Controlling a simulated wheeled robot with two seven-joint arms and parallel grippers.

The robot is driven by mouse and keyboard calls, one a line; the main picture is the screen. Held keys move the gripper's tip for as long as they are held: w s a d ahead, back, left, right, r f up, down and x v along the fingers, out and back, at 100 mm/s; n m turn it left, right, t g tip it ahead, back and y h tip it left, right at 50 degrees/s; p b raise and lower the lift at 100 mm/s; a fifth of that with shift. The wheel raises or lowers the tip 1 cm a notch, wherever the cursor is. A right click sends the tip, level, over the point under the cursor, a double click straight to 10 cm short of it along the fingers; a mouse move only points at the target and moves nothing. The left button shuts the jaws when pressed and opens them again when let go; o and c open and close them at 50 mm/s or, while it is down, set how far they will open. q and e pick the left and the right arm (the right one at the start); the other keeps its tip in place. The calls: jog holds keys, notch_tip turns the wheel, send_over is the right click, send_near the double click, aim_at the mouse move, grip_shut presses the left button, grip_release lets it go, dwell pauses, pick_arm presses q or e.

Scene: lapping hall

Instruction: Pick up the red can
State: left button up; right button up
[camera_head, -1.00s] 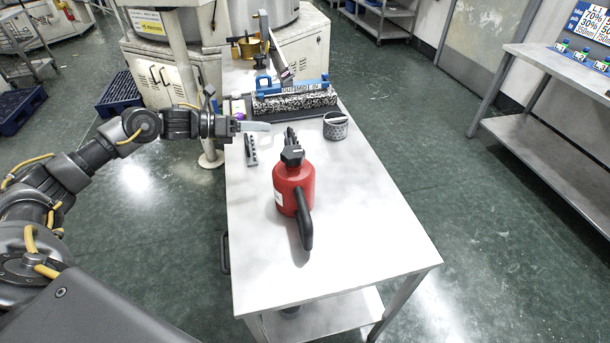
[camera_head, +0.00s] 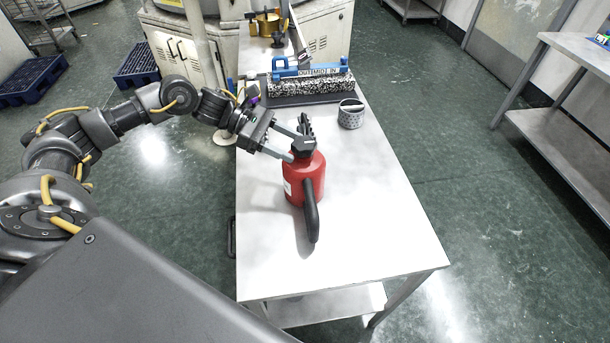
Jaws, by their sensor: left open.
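The red can (camera_head: 307,178) stands upright on the metal table (camera_head: 370,235). It has a black cap and spout at the top, a black handle on the near side and a white label on its left. My left gripper (camera_head: 292,145) is open, with its two fingers pointing right at the can's upper left. One finger ends near the can's shoulder and the other behind the cap. I cannot tell whether either touches. My right gripper is out of view.
Behind the can are a speckled roller with a blue frame (camera_head: 310,74) on a dark mat and a grey perforated cup (camera_head: 351,114). The table's front and right are clear. A side bench (camera_head: 575,55) stands at right.

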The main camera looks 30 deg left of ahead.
aim_at(306, 154)
pick_arm(q)
jog(key=shift+p+x, duration=1.55)
jog(key=shift+x, duration=0.75)
jog(key=shift+d+f, duration=0.1)
jog(key=shift+d, duration=0.3)
jog(key=c, duration=1.2)
grip_shut()
